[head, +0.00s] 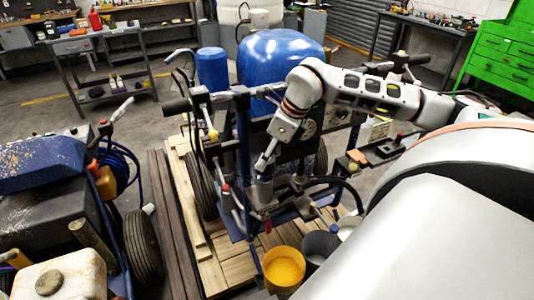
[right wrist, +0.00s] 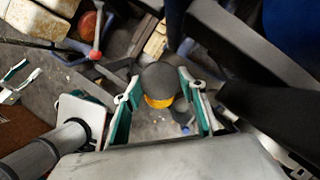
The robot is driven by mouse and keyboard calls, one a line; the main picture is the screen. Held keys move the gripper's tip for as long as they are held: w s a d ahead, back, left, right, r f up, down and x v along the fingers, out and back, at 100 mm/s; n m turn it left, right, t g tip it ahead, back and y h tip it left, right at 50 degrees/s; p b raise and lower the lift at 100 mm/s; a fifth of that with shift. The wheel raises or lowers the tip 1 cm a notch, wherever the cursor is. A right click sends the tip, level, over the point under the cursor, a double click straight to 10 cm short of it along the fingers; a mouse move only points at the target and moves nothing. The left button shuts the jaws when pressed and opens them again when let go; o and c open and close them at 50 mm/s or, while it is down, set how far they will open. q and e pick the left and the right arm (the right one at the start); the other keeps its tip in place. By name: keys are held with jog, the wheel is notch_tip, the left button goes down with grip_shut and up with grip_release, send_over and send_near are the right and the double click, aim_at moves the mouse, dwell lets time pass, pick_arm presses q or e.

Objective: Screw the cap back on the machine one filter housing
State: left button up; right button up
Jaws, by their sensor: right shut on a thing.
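My right gripper (head: 262,165) reaches down from the right over the front of the blue line striper (head: 280,58) on the pallet. In the head view a grey upright cylinder (head: 263,190), seemingly the filter housing, stands just below the fingertips. I cannot tell whether the cap touches it or is threaded. My left gripper is not in view.
Hoses and the striper's frame crowd the gripper. A yellow bucket (head: 284,270) and a dark bucket (head: 320,246) stand in front. A second machine (head: 50,205) is at the left. Workbenches (head: 100,45) and a green cabinet (head: 503,50) are at the back.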

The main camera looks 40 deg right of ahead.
dwell(0.5)
dwell(0.4)
jog(key=shift+f, duration=0.2)
jog(key=shift+f+b, duration=0.35)
jog(key=shift+b, duration=0.1)
jog(key=shift+f+b, duration=0.35)
jog(key=shift+f, duration=0.05)
jog(key=shift+f, duration=0.2)
jog(key=shift+f+b, duration=0.4)
jog(key=shift+b, duration=0.1)
jog(key=shift+f, duration=0.2)
dwell(0.6)
jog(key=shift+f+b, duration=0.2)
jog(key=shift+b, duration=0.15)
